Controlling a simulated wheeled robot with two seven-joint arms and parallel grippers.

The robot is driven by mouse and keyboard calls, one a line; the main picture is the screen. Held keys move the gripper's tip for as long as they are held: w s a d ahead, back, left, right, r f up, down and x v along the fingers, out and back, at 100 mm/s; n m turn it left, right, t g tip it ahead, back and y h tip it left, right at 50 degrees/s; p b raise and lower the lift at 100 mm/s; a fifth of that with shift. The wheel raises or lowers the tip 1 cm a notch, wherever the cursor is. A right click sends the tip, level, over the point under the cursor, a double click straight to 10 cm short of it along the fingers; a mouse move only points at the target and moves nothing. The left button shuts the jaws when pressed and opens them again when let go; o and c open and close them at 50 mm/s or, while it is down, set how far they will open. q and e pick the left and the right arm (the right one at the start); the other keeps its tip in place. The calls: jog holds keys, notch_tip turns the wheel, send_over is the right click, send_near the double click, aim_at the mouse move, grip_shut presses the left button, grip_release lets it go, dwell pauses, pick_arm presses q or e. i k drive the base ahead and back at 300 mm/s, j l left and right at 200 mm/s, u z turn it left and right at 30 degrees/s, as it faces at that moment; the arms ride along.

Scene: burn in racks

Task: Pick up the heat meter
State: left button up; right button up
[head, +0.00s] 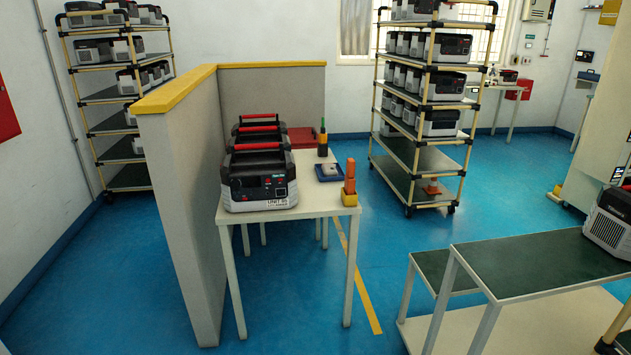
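I cannot tell for sure which thing is the heat meter. An upright orange handheld object (350,177) stands in a small yellow holder (349,198) at the front right corner of the white table (312,203). A slim dark object with a green and orange top (323,140) stands upright further back on the same table. Both are small in the head view, and no label on them is readable. Neither of my grippers is in view.
Several power units (259,186) with red handles fill the table's left side, beside a blue tray (328,172) and a red case (302,137). A yellow-topped partition (180,180) borders the left. A green-topped bench (525,262) stands front right. Blue floor lies between.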

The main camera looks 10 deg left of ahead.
aim_at(350, 180)
jog(key=i+u, duration=0.15)
jog(key=i, duration=0.7)
jog(key=i+l+u, duration=0.15)
jog(key=i, duration=0.7)
